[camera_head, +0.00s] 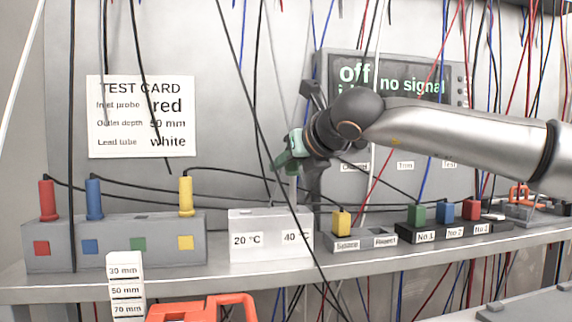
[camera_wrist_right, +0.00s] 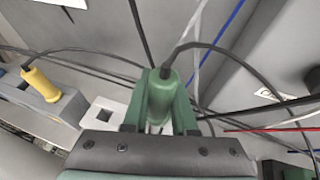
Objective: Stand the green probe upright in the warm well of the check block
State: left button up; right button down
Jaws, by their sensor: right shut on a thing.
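The green probe (camera_head: 295,150) is held in my right gripper (camera_head: 290,160), just above the check block. It also shows in the wrist view (camera_wrist_right: 160,96), between the two fingers, with a black lead leaving its top. Its pale shaft points down towards the block's right part; the tip's exact place is unclear. The white check block (camera_head: 270,221) stands on the shelf, labelled 20 °C at left and 40 °C at right. My left gripper is not in view.
A grey rack (camera_head: 115,254) at left holds red, blue and yellow probes; its green-marked place is empty. A grey holder (camera_head: 362,243) with a yellow plug and a black socket strip (camera_head: 405,233) stand at right. Hanging wires cross the front. An orange object (camera_head: 200,308) is low in front.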

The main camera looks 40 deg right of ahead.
aim_at(292, 193)
jog(key=shift+f+b, duration=0.45)
jog(key=shift+f, duration=0.05)
jog(key=shift+f+b, duration=0.4)
jog(key=shift+b, duration=0.05)
jog(key=shift+f+b, duration=0.45)
jog(key=shift+f, duration=0.1)
jog(key=shift+f+b, duration=0.2)
jog(key=shift+b, duration=0.1)
jog(key=shift+f+b, duration=1.35)
jog(key=shift+b, duration=0.1)
jog(key=shift+f, duration=0.1)
jog(key=c, duration=0.6)
grip_release()
jog(key=shift+c, duration=0.2)
